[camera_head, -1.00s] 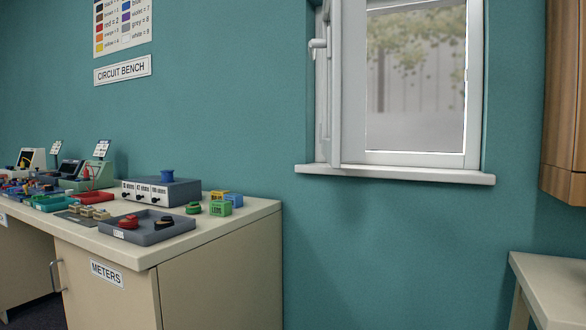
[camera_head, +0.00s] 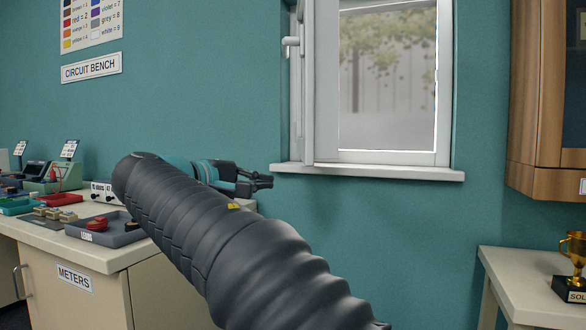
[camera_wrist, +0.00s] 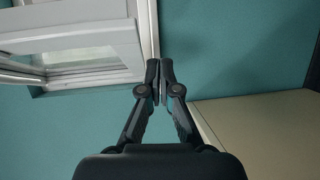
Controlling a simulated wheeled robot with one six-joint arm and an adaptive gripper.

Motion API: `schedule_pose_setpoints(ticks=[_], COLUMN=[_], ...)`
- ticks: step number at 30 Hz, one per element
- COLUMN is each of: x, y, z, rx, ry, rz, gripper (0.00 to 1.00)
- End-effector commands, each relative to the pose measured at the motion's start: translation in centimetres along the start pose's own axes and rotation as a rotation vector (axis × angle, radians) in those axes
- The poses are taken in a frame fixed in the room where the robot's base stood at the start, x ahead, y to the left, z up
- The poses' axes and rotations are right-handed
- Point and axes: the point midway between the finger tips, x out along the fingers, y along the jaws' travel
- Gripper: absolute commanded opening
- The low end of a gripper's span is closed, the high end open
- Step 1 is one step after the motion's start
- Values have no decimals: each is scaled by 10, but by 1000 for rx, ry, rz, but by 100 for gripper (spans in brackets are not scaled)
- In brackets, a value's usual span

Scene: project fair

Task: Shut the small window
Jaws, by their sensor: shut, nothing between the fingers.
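The small window (camera_head: 446,80) is white-framed and set in the teal wall, with a white sill (camera_head: 380,172). Its sash (camera_head: 308,80) stands open into the room at the left side, seen nearly edge-on, with a handle (camera_head: 290,42) on it. My gripper (camera_head: 263,183) is beside the left end of the sill, below the sash, with its fingers shut and empty. In the wrist view, the shut fingertips (camera_wrist: 161,74) are near the lower end of a white window part (camera_wrist: 80,25), and I cannot tell whether they touch it.
The bench (camera_head: 120,258) with meters and a grey tray (camera_head: 105,230) stands at the left, partly behind my arm. A wooden cabinet (camera_head: 545,100) hangs at the right. Below it, a table (camera_head: 530,290) holds a gold trophy (camera_head: 575,250). The wall under the window is clear.

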Motion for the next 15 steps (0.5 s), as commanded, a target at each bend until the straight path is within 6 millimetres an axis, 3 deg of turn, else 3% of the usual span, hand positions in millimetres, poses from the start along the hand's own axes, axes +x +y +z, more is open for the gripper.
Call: schedule_pose_setpoints(ticks=[3, 7, 11, 15], x=[-26, -38, -31, -10], y=[10, 17, 19, 22], z=[-21, -28, -29, -28], rx=[7, 14, 15, 16], ry=[-1, -7, -10, -12], rz=[74, 114, 121, 120], gripper=[0, 0, 0, 0])
